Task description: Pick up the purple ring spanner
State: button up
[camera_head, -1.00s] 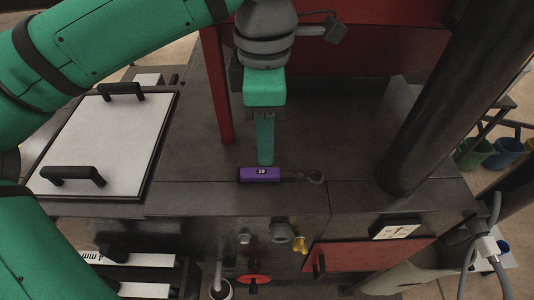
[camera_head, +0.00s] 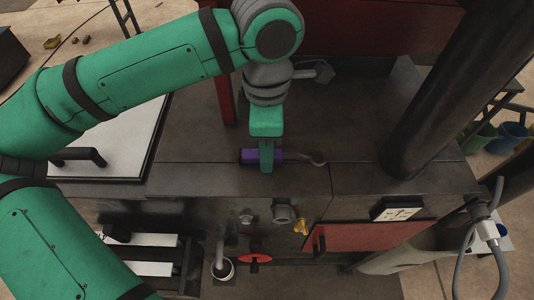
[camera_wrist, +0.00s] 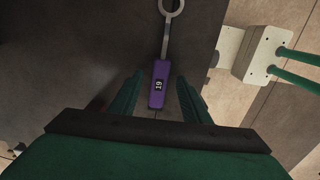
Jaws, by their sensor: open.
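The purple ring spanner lies flat on the dark top of the machine near its front edge. In the head view its purple handle (camera_head: 249,156) is partly hidden behind my gripper, and its grey ring end points right. In the wrist view the purple handle (camera_wrist: 158,84), marked 19, points toward my gripper, with the ring at the top. My gripper (camera_head: 266,170) is over the handle in the head view. In the wrist view my gripper (camera_wrist: 158,92) is open, with one green finger on each side of the handle and nothing held.
A thick dark column (camera_head: 432,95) stands to the right of the spanner. A red upright (camera_head: 224,90) rises behind it on the left. A white panel with a black handle (camera_head: 80,157) is at left.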

jog(key=shift+f, duration=0.35)
jog(key=shift+c, duration=0.3)
jog(key=shift+w, duration=0.1)
grip_shut()
jog(key=shift+r, duration=0.1)
jog(key=shift+r, duration=0.45)
notch_tip(320, 180, up, 2)
jog(key=shift+r, duration=0.1)
jog(key=s+d+r, duration=0.2)
jog(key=s+r, duration=0.3)
jog(key=s, duration=0.1)
jog(key=s+d+r, duration=0.3)
jog(key=s+r, duration=0.1)
jog(key=s, duration=0.2)
jog(key=shift+s+d+r, duration=0.35)
jog(key=shift+s+r, duration=0.05)
